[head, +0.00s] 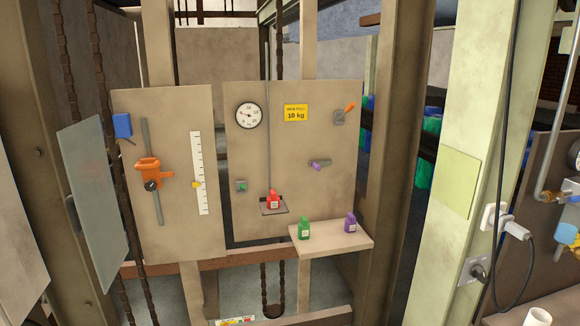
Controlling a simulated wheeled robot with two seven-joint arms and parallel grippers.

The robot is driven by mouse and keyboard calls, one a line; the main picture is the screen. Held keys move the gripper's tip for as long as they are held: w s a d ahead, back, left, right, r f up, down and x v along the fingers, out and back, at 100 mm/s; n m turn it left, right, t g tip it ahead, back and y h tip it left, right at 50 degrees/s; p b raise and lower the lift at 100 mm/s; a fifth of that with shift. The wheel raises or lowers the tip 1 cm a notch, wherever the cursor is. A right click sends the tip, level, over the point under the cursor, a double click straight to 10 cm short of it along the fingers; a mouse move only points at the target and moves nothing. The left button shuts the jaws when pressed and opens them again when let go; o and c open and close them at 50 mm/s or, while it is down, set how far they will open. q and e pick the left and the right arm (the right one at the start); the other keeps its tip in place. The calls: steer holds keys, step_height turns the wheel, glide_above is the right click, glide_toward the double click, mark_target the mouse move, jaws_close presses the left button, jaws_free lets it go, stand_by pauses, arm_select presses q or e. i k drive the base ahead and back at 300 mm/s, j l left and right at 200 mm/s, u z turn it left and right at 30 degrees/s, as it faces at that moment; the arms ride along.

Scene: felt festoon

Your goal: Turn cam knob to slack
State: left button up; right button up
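No part of either gripper shows in the head view. On the left board, an orange clamp block (148,168) sits on a vertical grey rail, with a round black knob (151,185) on its front. On the right board, a lever with an orange handle (349,106) points up and right from a grey plate. A purple-ended knob (318,165) sticks out below it. No label shows which of these is the cam knob, and I cannot read a slack mark.
The right board carries a dial gauge (249,115), a yellow 10 kg sign (296,113) and a red weight (272,200) on a small hanging plate. Green (304,228) and purple (350,222) weights stand on a projecting shelf (335,242). A glass panel (95,200) stands at left.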

mark_target(150, 186)
steer(key=k+j, duration=0.1)
steer(key=j, duration=1.1)
steer(key=k+j, duration=0.15)
steer(key=j, duration=0.45)
steer(key=k+j, duration=0.1)
steer(key=j, duration=0.5)
steer(key=k+j, duration=0.1)
steer(key=j, duration=0.55)
steer(key=i+z, duration=0.05)
